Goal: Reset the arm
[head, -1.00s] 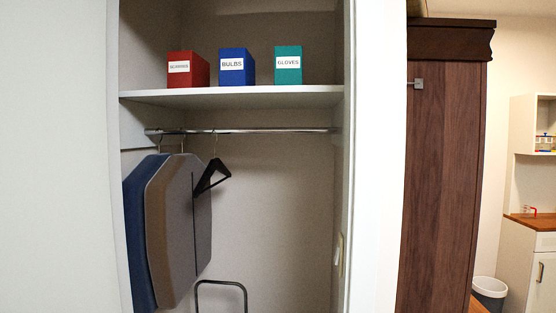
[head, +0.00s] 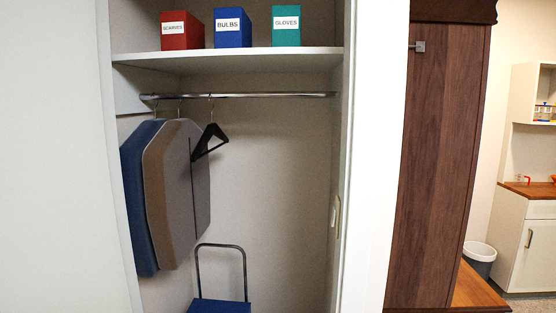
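Neither of my grippers nor any part of my arms shows in the head view. The view looks into an open closet (head: 270,170). On its shelf (head: 240,60) stand a red box labelled SCARVES (head: 181,36), a blue box labelled BULBS (head: 232,35) and a teal box labelled GLOVES (head: 286,35). Below, a metal rail (head: 260,95) carries grey-brown and blue hanging garments (head: 172,195) at the left and a black hanger (head: 210,142).
A folding step or cart with a dark handle (head: 222,246) and blue top (head: 219,306) stands on the closet floor. A dark wooden cabinet (head: 440,160) stands to the right. Beyond it are a bin (head: 479,262) and a white hutch (head: 528,240) with a wooden counter.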

